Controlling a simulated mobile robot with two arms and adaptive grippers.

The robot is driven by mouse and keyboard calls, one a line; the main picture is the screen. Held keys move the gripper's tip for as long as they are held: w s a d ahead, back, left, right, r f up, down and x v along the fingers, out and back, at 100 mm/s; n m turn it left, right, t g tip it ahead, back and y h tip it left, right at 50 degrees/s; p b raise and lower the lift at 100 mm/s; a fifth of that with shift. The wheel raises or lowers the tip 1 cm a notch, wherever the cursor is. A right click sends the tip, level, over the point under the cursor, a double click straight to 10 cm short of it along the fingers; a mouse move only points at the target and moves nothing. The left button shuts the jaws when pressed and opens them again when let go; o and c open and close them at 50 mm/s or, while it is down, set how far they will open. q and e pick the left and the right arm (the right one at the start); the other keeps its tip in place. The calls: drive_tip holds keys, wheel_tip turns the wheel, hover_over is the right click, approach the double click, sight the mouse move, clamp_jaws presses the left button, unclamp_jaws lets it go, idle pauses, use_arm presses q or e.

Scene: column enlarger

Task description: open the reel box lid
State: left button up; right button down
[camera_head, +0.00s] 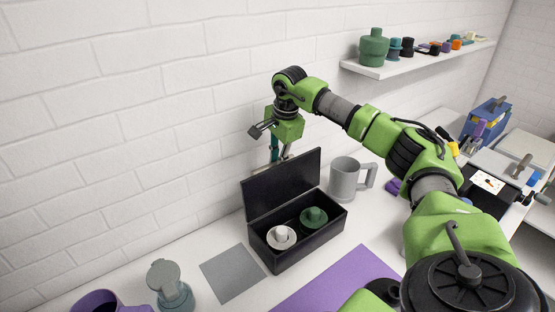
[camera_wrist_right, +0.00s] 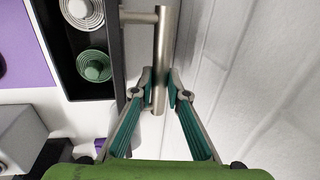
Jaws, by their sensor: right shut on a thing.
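The black reel box (camera_head: 308,248) stands on the white table, and it also shows in the wrist view (camera_wrist_right: 116,60). Its lid (camera_head: 283,187) stands up, roughly upright, along the back edge, so the box is open. A white reel (camera_head: 282,237) and a green reel (camera_head: 313,217) sit inside. My right gripper (camera_head: 279,158) reaches down behind the lid, its fingertips hidden there in the head view. In the wrist view my right gripper (camera_wrist_right: 164,88) is shut on the metal bar handle (camera_wrist_right: 161,50), which joins the lid by a short post. My left gripper is not in view.
A grey mug (camera_head: 344,180) stands close to the box's right. A grey square mat (camera_head: 233,274) lies to its left and a purple mat (camera_head: 340,285) in front. The brick wall (camera_head: 130,130) rises behind. A shelf (camera_head: 400,64) with bottles hangs at upper right.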

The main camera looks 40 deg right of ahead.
drive_tip(key=shift+w+r, duration=0.2)
drive_tip(key=c, duration=2.3)
unclamp_jaws()
drive_tip(key=shift+f, duration=0.1)
drive_tip(key=r, duration=0.4)
drive_tip(key=s+r, duration=0.1)
drive_tip(key=r, duration=0.3)
drive_tip(key=s+r, duration=0.1)
drive_tip(key=r, duration=0.3)
drive_tip(key=shift+s+a, duration=0.15)
drive_tip(key=shift+s, duration=0.05)
drive_tip(key=shift+f, duration=0.15)
